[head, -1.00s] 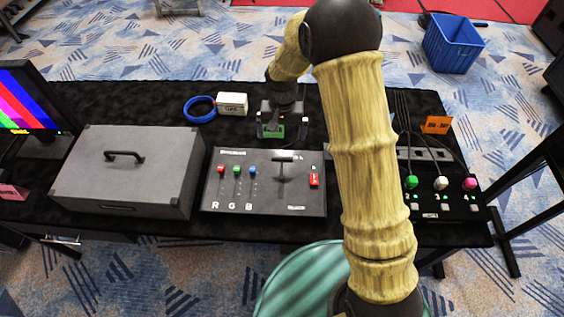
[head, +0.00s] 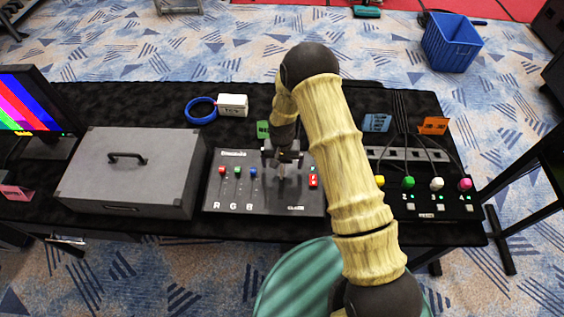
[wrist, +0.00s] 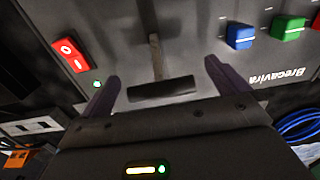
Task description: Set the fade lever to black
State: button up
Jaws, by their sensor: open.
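The fade lever (wrist: 162,90) is a dark T-bar on a thin stem, rising from the grey control panel (head: 228,200). In the wrist view its bar lies between the two fingers of my gripper (wrist: 160,78), with gaps on both sides. My gripper is open and holds nothing. In the head view my gripper (head: 282,158) is over the upper right part of the panel and hides most of the lever. Markings for the lever's end positions are not readable.
Red, green and blue sliders (head: 238,171) are left of the lever, and a red switch (head: 313,178) is right. A grey case (head: 130,170) stands left of the panel. A patch box with coloured plugs (head: 437,184) stands right. A blue cable coil (head: 201,110) lies behind.

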jog(key=shift+f, duration=0.5)
jog(key=shift+c, duration=0.2)
